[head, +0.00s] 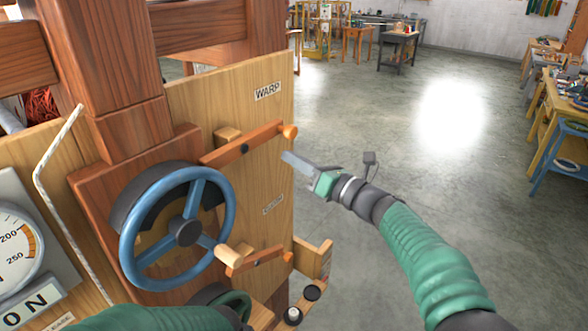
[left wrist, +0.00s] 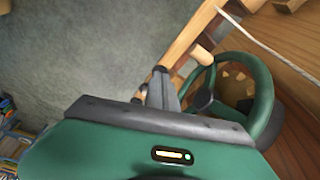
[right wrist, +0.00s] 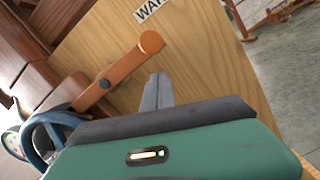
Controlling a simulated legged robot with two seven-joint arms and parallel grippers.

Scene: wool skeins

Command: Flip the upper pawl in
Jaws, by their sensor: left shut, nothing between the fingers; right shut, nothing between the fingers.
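The upper pawl (head: 255,140) is an orange-brown wooden bar with a round knob at its right end. It slants up to the right over a dark pivot, above the blue handwheel (head: 128,245). It also shows in the right wrist view (right wrist: 122,68). My right gripper (head: 288,157) is shut and empty, just below and right of the knob; its fingertips (right wrist: 158,78) look apart from the pawl.
A wooden panel (head: 225,92) labelled WARP stands behind the pawls. A dial gauge (head: 15,240) is at the left. A small wooden bin (head: 318,250) sits low right of the panel. The floor (head: 390,130) to the right is open, with workbenches farther off.

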